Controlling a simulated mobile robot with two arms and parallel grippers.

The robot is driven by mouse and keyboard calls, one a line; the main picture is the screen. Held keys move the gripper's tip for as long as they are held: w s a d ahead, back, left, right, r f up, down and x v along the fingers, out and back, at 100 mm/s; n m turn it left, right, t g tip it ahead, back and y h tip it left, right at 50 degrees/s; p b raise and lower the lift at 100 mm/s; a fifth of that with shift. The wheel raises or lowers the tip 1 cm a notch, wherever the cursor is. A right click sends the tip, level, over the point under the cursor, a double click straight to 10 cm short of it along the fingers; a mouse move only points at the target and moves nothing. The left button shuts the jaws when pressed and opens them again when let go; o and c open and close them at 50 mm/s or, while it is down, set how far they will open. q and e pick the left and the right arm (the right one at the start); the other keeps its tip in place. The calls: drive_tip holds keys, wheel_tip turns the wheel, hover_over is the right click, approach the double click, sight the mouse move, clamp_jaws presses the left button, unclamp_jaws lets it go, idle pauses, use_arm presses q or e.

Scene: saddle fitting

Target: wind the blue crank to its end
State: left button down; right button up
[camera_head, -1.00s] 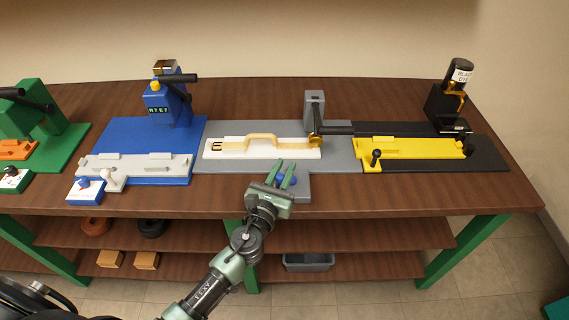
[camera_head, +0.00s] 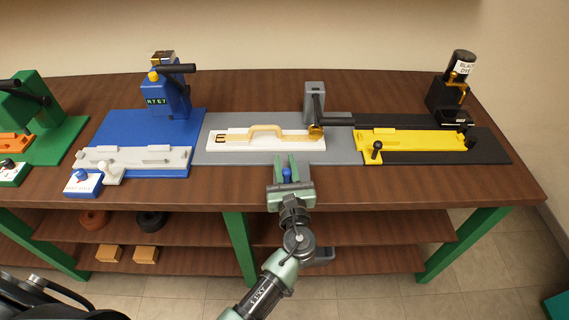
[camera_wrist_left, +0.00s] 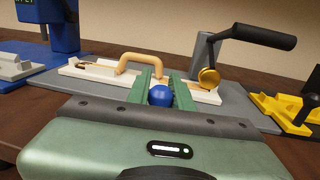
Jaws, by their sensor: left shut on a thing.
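The blue crank's round blue knob (camera_head: 287,173) stands at the front of the grey middle station, near the table's front edge. My left gripper (camera_head: 287,164) points away from me across the table edge and is shut on the knob, with one green finger on each side. In the left wrist view the blue knob (camera_wrist_left: 160,95) sits between the two green fingers. The crank's arm and pivot are hidden under the gripper. My right gripper is not in view.
Behind the knob lies a white slide with a tan handle (camera_head: 265,129). A grey post (camera_head: 314,97) with a black lever (camera_head: 338,121) stands at its right. A blue station (camera_head: 150,122) is on the left, and a yellow and black one (camera_head: 415,146) on the right.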

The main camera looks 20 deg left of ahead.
sight(288, 177)
use_arm(q)
drive_tip(key=shift+d, duration=0.1)
drive_tip(key=c, duration=1.3)
unclamp_jaws()
drive_tip(key=shift+o, duration=0.2)
drive_tip(key=b+v, duration=0.1)
drive_tip(key=v, duration=0.5)
drive_tip(key=shift+s+d+f, duration=0.1)
drive_tip(key=shift+s+d, duration=0.1)
drive_tip(key=shift+s, duration=0.15)
drive_tip(key=shift+s+d+b, duration=0.2)
drive_tip(key=shift+s+b, duration=0.1)
drive_tip(key=shift+s, duration=0.15)
